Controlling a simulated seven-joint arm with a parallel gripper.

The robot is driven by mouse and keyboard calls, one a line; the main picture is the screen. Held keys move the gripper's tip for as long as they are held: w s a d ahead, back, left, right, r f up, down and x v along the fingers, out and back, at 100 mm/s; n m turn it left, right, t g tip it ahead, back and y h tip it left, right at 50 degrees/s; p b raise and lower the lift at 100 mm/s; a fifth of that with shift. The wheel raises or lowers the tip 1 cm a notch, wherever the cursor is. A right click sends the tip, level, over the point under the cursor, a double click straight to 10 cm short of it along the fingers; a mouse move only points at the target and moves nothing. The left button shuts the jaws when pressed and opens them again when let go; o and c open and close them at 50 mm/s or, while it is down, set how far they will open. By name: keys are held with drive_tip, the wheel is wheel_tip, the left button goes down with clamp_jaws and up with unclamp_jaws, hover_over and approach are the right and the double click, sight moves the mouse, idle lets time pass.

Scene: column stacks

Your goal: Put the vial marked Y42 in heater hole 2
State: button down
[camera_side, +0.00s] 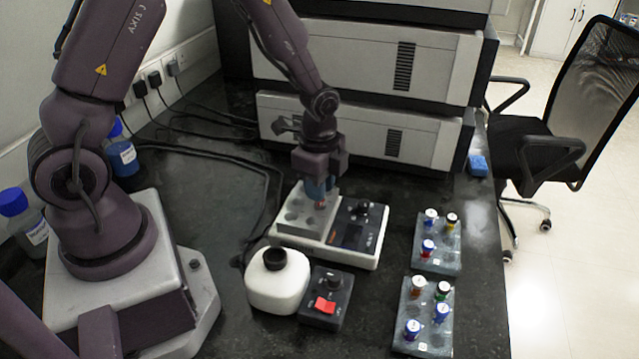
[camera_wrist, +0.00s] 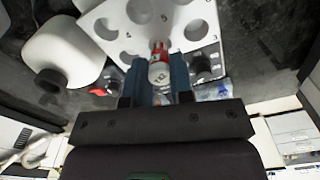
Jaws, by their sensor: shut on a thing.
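My gripper (camera_side: 320,188) points down over the right back part of the heater's grey hole block (camera_side: 296,222). In the wrist view, my blue fingers (camera_wrist: 159,84) are shut on a vial (camera_wrist: 159,70) with a red cap and a pale marked top. Its mark is too small to read surely. A bit of red (camera_side: 321,204) shows just under the fingers in the side view. The vial is at or just above the block; I cannot tell whether its lower end is in a hole. Several numbered holes (camera_wrist: 139,11) in the block look empty.
Two grey racks, one farther back (camera_side: 437,258) and one nearer (camera_side: 423,329), hold several capped vials on the right. A white bottle with a black cap (camera_side: 278,283) and a dark box with a red switch (camera_side: 327,300) stand in front of the heater. Large instruments (camera_side: 365,130) stand behind.

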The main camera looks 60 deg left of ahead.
drive_tip(key=shift+f, duration=0.6)
idle(0.6)
drive_tip(key=shift+f, duration=0.4)
drive_tip(key=shift+f, duration=0.1)
drive_tip(key=c, duration=0.6)
unclamp_jaws()
drive_tip(key=shift+r, duration=3)
